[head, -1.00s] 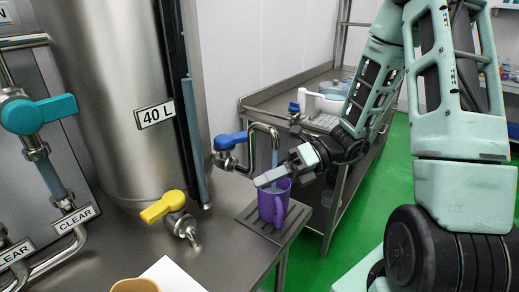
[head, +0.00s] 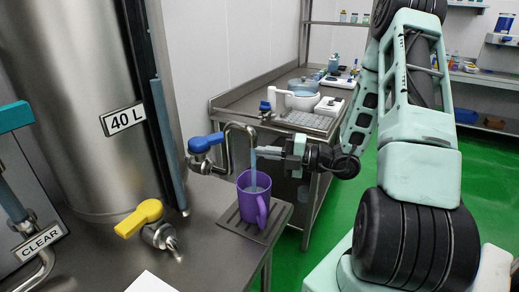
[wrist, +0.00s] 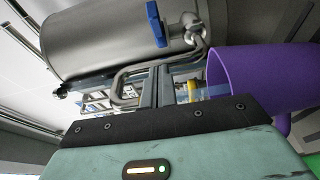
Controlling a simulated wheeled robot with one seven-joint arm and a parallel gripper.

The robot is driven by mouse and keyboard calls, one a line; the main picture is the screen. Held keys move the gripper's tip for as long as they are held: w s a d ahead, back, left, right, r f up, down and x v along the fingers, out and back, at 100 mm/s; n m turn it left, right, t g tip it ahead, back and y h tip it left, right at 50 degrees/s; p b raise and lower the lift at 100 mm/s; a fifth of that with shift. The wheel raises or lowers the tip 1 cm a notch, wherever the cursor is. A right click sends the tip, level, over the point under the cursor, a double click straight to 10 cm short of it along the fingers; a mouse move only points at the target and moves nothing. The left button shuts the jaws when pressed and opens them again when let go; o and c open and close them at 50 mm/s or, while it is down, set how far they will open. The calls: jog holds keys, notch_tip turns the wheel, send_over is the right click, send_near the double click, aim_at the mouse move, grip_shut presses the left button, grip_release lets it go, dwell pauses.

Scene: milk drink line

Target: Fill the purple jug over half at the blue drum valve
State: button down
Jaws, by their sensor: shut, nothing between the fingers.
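The purple jug (head: 250,205) stands upright on a slotted drip tray (head: 228,219), its handle toward the front right. The blue valve (head: 206,142) has a curved steel spout (head: 240,127) above the jug. A pale blue stream (head: 253,168) falls from the spout into the jug; the liquid level is not clear. My gripper (head: 262,152) is shut and empty, level with the spout's end, just above and behind the jug's rim. In the wrist view, the jug (wrist: 255,75) lies at the right and the blue valve handle (wrist: 157,22) at the top.
A steel drum marked 40 L (head: 60,90) stands at the left. A yellow valve (head: 145,215) juts out at the front. A steel side bench (head: 230,100) with a white appliance (head: 303,99) stands behind. Green floor is open at the right.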

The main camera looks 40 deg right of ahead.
aim_at(218, 141)
jog(key=x, duration=0.3)
jog(key=w+d+p+x, duration=0.1)
jog(key=x, duration=0.2)
jog(key=d+p+x, duration=0.1)
jog(key=x, duration=0.2)
jog(key=shift+w+a, duration=0.25)
jog(key=shift+w, duration=0.55)
jog(key=shift+d, duration=0.1)
